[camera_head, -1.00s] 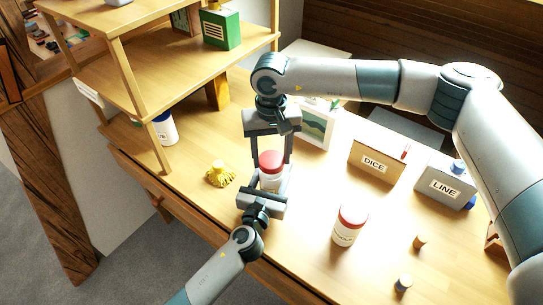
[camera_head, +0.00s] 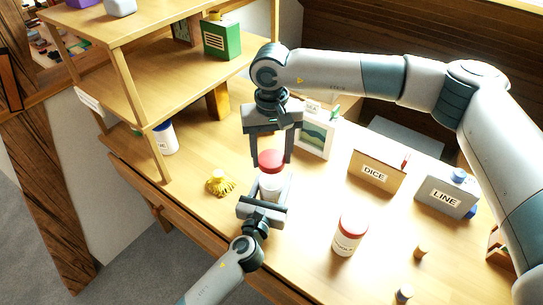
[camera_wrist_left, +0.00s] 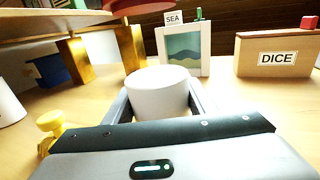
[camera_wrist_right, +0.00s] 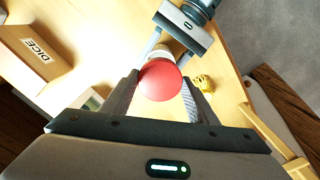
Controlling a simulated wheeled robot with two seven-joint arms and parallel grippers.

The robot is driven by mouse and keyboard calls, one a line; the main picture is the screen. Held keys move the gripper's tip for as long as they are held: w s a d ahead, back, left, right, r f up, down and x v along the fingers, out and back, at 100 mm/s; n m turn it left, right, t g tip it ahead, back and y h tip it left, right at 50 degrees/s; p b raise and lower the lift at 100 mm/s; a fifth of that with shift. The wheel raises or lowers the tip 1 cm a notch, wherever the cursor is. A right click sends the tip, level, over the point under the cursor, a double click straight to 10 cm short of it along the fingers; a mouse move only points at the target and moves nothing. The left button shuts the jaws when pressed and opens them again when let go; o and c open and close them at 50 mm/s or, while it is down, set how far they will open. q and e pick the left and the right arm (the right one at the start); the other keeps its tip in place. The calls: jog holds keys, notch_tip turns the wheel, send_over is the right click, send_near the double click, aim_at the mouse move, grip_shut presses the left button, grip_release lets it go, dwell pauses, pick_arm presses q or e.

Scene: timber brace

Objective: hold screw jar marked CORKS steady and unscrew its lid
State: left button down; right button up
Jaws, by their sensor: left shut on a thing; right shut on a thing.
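A white screw jar (camera_head: 270,186) stands near the table's front edge; its label is not readable. My left gripper (camera_head: 271,190) is shut around its body from the front. In the left wrist view the jar (camera_wrist_left: 158,93) is upright between the fingers. My right gripper (camera_head: 271,158) points down and is shut on the red lid (camera_head: 270,161). The lid (camera_wrist_right: 160,81) sits between its fingertips in the right wrist view. In the left wrist view the lid (camera_wrist_left: 138,5) is above the jar, with a clear gap between them.
A second red-lidded jar (camera_head: 349,234) stands to the right. A yellow knobbed object (camera_head: 220,183) is just left of the held jar. The DICE box (camera_head: 377,171), LINE box (camera_head: 445,194) and SEA picture (camera_head: 316,136) stand behind. Wooden shelving (camera_head: 150,92) rises at left.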

aim_at(268, 197)
pick_arm(q)
jog(key=c, duration=0.7)
grip_release()
jog(key=b+v, duration=0.1)
jog(key=v, duration=1.1)
